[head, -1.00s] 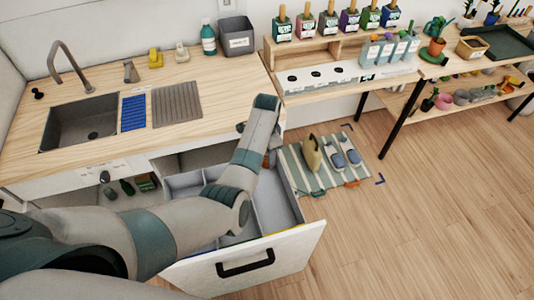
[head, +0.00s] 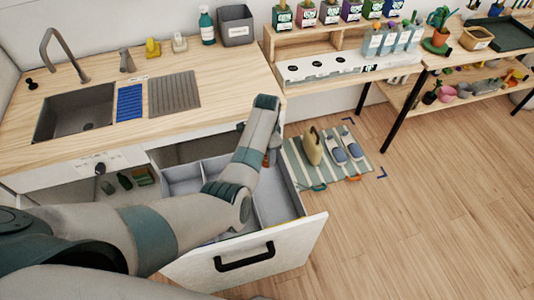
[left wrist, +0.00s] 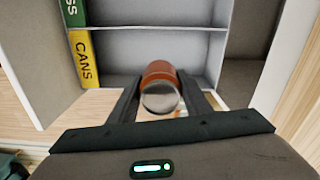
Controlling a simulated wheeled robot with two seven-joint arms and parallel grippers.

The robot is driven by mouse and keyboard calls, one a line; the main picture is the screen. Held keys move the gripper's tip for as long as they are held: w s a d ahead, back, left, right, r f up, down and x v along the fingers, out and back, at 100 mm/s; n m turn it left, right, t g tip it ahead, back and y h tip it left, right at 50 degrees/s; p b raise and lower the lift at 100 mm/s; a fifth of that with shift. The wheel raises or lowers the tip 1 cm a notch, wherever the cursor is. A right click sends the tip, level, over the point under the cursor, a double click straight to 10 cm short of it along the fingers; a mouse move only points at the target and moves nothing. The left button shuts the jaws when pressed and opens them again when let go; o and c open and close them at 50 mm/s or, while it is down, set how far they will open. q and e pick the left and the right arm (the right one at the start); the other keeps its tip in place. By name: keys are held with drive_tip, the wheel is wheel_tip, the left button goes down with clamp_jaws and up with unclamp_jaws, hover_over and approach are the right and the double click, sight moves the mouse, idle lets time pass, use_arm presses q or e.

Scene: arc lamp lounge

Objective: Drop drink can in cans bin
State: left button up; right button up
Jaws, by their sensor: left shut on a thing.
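My left gripper (left wrist: 158,84) is shut on a drink can (left wrist: 160,88), orange-red with a silver end facing the camera. In the left wrist view the can is in front of the grey cans bin (left wrist: 112,62), marked by a yellow CANS label (left wrist: 85,58). I cannot tell how high it is above the bin. In the head view my left arm reaches over the open drawer (head: 285,205) of grey compartments, and its forearm mostly hides the gripper. My right gripper is not in view.
A green label (left wrist: 73,12) marks the neighbouring compartment. A wooden counter with a sink (head: 75,115) lies behind the drawer on the left. A striped mat (head: 325,160) with slippers and a bag is right of the drawer. The floor at right is clear.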

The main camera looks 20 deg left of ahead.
use_arm(q)
drive_tip(key=o, duration=1.1)
wheel_tip(320, 180, up, 11)
drive_tip(key=shift+w+f+b, duration=0.1)
drive_tip(key=shift+b, duration=1.05)
wheel_tip(320, 180, up, 7)
drive_tip(key=p, duration=0.3)
drive_tip(key=shift+f+p, duration=0.2)
drive_tip(key=shift+p, duration=0.2)
